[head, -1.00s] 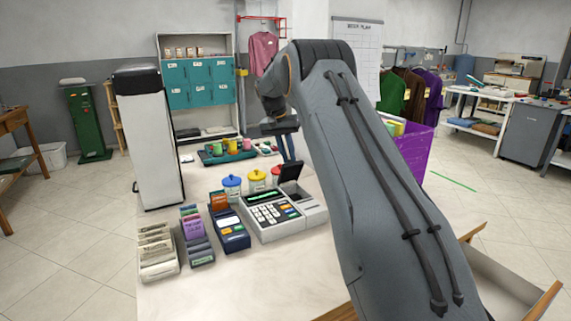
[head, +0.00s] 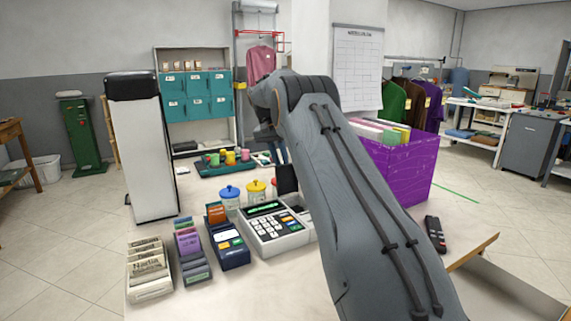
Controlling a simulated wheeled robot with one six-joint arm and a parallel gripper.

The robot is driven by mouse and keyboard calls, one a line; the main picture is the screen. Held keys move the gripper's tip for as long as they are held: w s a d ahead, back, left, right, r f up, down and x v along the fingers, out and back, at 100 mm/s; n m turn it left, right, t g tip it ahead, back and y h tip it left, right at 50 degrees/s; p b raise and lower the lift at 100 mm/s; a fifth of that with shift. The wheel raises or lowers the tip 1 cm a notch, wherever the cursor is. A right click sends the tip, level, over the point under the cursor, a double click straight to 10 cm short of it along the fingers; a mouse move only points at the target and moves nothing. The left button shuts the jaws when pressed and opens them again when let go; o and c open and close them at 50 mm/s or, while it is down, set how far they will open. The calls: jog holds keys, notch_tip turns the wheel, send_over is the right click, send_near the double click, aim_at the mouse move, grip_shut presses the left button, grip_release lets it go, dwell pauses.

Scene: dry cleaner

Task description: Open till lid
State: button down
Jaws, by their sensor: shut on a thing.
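The till (head: 266,234) stands on the counter, light grey with a white keypad and a dark green display. Its dark lid (head: 287,181) stands raised at the back right of the till, close to upright. My gripper (head: 279,155) is beyond my forearm at the top of the lid, pointing down. It is shut on the lid's upper edge, though the contact is small and partly hidden. My arm covers the right part of the till and the open compartment under the lid.
A purple crate (head: 405,174) and a black remote (head: 435,233) are to the right. A white tower (head: 150,150) stands at the left.

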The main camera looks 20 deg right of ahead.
jog(key=shift+w+a+f, duration=0.55)
jog(key=shift+a+f, duration=0.1)
jog(key=shift+f, duration=0.1)
jog(key=shift+w+a, duration=0.3)
jog(key=shift+a, duration=0.25)
jog(key=c, duration=2.4)
grip_release()
jog(key=shift+r, duration=0.1)
jog(key=shift+c, duration=0.2)
jog(key=o, duration=0.8)
jog(key=shift+s+d+r, duration=0.15)
jog(key=shift+s+d, duration=0.1)
jog(key=shift+d, duration=0.5)
jog(key=shift+c, duration=0.2)
jog(key=shift+r, duration=0.1)
jog(key=b+v, duration=0.1)
jog(key=v, duration=0.6)
jog(key=shift+r, duration=0.3)
jog(key=shift+s+a, duration=0.1)
